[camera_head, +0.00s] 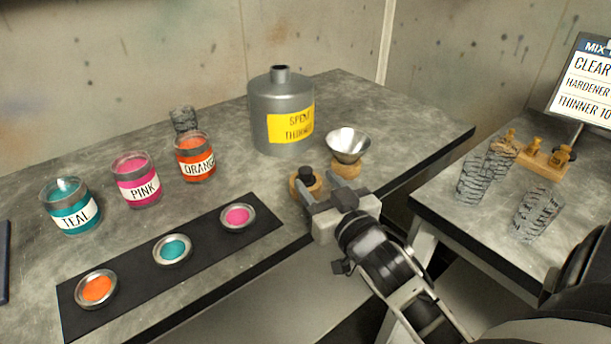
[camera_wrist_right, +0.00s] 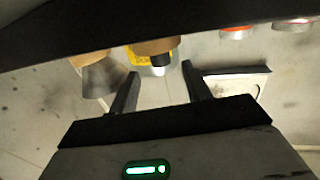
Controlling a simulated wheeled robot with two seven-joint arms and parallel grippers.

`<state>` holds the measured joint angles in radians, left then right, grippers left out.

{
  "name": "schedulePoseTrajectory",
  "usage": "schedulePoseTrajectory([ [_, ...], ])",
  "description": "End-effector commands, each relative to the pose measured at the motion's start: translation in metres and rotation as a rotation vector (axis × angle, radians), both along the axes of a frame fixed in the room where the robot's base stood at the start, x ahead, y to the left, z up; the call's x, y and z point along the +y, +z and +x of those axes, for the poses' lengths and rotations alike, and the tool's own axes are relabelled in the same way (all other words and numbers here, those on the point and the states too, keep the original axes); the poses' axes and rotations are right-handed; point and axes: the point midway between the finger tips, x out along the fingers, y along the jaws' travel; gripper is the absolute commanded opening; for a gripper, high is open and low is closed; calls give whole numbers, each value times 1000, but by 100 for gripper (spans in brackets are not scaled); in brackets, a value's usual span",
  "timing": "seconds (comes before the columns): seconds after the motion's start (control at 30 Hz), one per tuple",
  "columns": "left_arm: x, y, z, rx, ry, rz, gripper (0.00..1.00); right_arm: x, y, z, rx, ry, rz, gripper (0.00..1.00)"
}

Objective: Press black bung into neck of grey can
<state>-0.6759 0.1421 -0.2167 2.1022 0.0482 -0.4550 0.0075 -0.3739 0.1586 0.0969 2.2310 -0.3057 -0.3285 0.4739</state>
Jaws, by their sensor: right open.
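The grey can (camera_head: 268,103) with a yellow SPENT THINNER label stands upright at the back of the bench. Its short neck (camera_head: 280,72) is dark at the top with no bung seen in it. The black bung (camera_head: 306,173) sits upright on a round wooden stand (camera_head: 314,187) in front of the can. The bung also shows in the right wrist view (camera_wrist_right: 162,57), beyond the fingertips. My right gripper (camera_head: 319,187) is open and empty. Its fingers are right beside the stand, partly covering it, pointing towards the bung. My left gripper is not in view.
A metal funnel (camera_head: 348,143) stands close right of the bung. Teal (camera_head: 72,215), pink (camera_head: 138,190) and orange (camera_head: 195,168) jars stand left. Filled lids lie on a black strip (camera_head: 205,257) along the bench's front. A second bench (camera_head: 490,225) with cups is right.

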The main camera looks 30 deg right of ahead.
Motion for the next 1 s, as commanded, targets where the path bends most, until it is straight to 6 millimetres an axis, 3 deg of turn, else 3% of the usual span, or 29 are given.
schedulePoseTrajectory([
  [0.4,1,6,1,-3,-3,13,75,-5,1,50,1,0,-1,49],
  [0.67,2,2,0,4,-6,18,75,-5,0,53,1,1,0,49],
  [0.83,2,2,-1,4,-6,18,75,-5,0,53,1,1,0,7],
  [0.87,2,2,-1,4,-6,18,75,-5,0,53,1,1,0,2],
  [1.0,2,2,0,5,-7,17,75,-5,1,53,1,1,0,2],
])
